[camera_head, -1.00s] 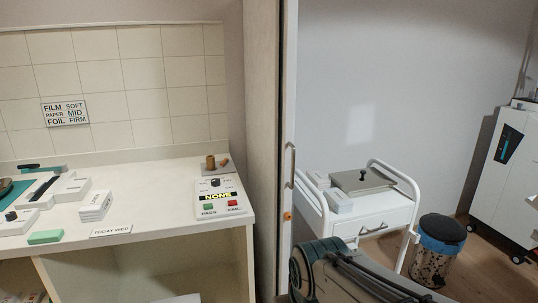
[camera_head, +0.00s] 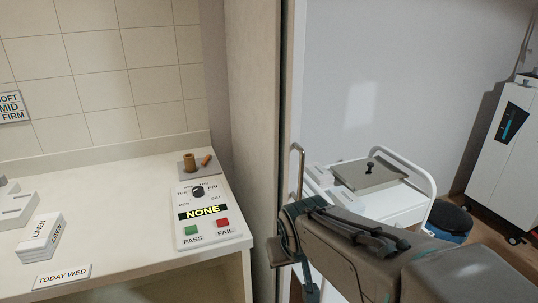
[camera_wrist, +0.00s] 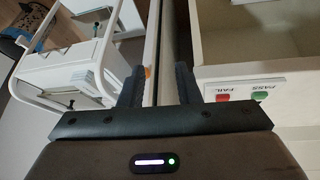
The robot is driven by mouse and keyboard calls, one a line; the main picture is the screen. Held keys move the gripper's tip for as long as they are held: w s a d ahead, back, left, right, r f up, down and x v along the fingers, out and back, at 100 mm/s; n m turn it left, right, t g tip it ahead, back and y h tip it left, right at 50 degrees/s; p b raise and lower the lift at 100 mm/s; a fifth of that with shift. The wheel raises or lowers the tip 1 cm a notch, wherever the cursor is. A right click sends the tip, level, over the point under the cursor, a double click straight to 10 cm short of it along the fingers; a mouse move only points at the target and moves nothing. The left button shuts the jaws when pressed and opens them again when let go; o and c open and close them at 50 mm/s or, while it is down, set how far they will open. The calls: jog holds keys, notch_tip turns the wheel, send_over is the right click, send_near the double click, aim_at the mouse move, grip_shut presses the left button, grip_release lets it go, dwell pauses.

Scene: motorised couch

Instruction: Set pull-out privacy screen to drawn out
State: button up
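The pull-out privacy screen shows in the head view as a narrow upright white edge strip (camera_head: 296,80) beside a dark slot in a beige panel. A metal bar handle (camera_head: 298,172) is fixed on that edge. My gripper (camera_head: 282,235) is just below the handle, partly hiding the strip. In the wrist view my gripper (camera_wrist: 158,86) has its two dark fingers apart, with the white strip (camera_wrist: 152,45) and a small orange part between them. No hold on the handle is visible. The handle is not clear in the wrist view.
A counter (camera_head: 130,270) with a PASS/FAIL control box (camera_head: 207,213) stands at left. Behind my arm at right are a white trolley (camera_head: 400,207), a bin (camera_head: 450,220) and a white cabinet (camera_head: 505,150). The beige panel (camera_head: 252,120) stands close to my gripper's left.

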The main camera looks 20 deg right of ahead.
jog(key=w+d+r+t+h, duration=0.2)
jog(key=w+d+r+t, duration=0.2)
jog(key=w+d, duration=0.45)
jog(key=n+t+y, duration=0.4)
jog(key=t+y, duration=0.4)
send_near(303, 164)
jog(key=p+x, duration=0.2)
jog(key=x, duration=0.8)
jog(key=shift+w, duration=0.3)
grip_shut()
